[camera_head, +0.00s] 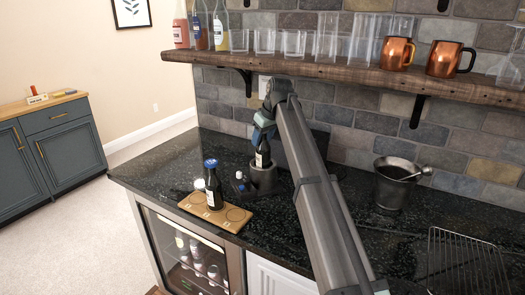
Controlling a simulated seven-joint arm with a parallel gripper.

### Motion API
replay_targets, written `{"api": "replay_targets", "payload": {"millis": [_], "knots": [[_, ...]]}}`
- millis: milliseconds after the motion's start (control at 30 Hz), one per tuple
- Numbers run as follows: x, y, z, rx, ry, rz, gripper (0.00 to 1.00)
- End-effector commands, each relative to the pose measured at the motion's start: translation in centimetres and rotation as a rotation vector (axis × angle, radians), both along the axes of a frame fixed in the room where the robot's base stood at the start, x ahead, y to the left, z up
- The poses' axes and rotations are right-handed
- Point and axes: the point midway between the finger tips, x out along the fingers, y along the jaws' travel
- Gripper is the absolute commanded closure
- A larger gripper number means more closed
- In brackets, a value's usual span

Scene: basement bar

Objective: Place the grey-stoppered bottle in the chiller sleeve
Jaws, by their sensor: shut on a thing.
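My gripper (262,133) is shut on the neck of a dark bottle (262,153) with a pale label. The fingers cover the top of the bottle, so its stopper colour cannot be seen. The bottle is roughly upright. A dark grey chiller sleeve (264,182) stands on the counter directly below it. The bottle's lower end overlaps the sleeve's rim in the picture; I cannot tell how far inside it is. A second dark bottle with a blue stopper (212,185) stands on a wooden board (234,223) to the left.
A small dark object (241,184) sits close to the sleeve's left side. A white-topped item (199,185) is behind the board. A metal bucket (396,182) and wire rack (465,262) are to the right. A shelf (340,72) with glasses and copper mugs hangs above the black counter.

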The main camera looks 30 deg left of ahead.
Motion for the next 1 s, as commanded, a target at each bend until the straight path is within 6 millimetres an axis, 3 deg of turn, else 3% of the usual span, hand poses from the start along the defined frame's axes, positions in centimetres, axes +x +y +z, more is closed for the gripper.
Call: {"api": "replay_targets", "payload": {"millis": [267,567,967,1000], "knots": [[0.0,0.0,-1.5,0.000,0.000,0.000,1.00],[0.0,0.0,-4.8,0.000,0.001,0.000,1.00],[0.0,0.0,-5.2,0.001,0.000,0.000,1.00],[0.0,0.0,-5.3,0.000,0.000,0.000,0.51]]}}
